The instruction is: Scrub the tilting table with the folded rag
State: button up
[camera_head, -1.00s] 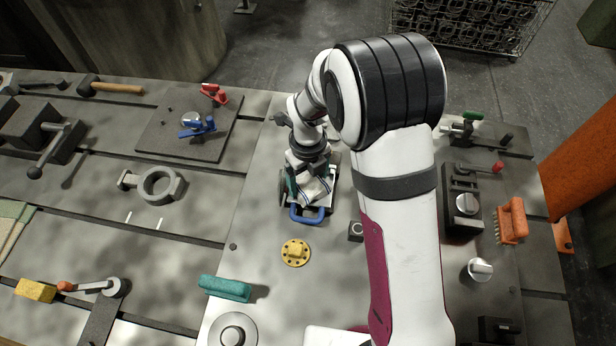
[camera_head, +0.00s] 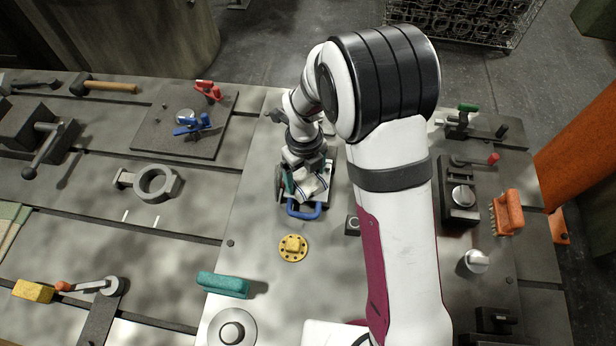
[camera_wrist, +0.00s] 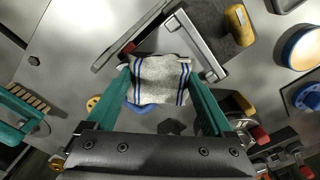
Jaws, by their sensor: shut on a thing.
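The folded rag (camera_wrist: 160,80) is pale grey with blue stripes. My gripper (camera_wrist: 160,84) is shut on it, with a teal finger at each side; the rag also shows in the head view (camera_head: 316,184). The tilting table (camera_head: 305,211) is a small metal plate fixture with a blue handle at its front, directly below my gripper. In the wrist view its light metal edge (camera_wrist: 203,47) shows beyond the rag. The rag lies over the plate; I cannot tell if it touches. My wrist and the rag hide much of the plate.
A yellow flange (camera_head: 293,248) and a teal brush (camera_head: 222,285) lie in front. A dark clamp block (camera_head: 460,196) and an orange brush (camera_head: 508,212) are at right. A dark plate with blue and red clamps (camera_head: 187,128) and a ring casting (camera_head: 156,182) are at left.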

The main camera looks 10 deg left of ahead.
dwell(0.3)
jog(key=shift+s+d, duration=0.55)
jog(key=shift+w+a, duration=0.65)
jog(key=shift+s+d, duration=0.65)
jog(key=shift+s, duration=0.05)
jog(key=shift+w, duration=0.1)
jog(key=shift+w+a, duration=0.6)
jog(key=shift+a, duration=0.05)
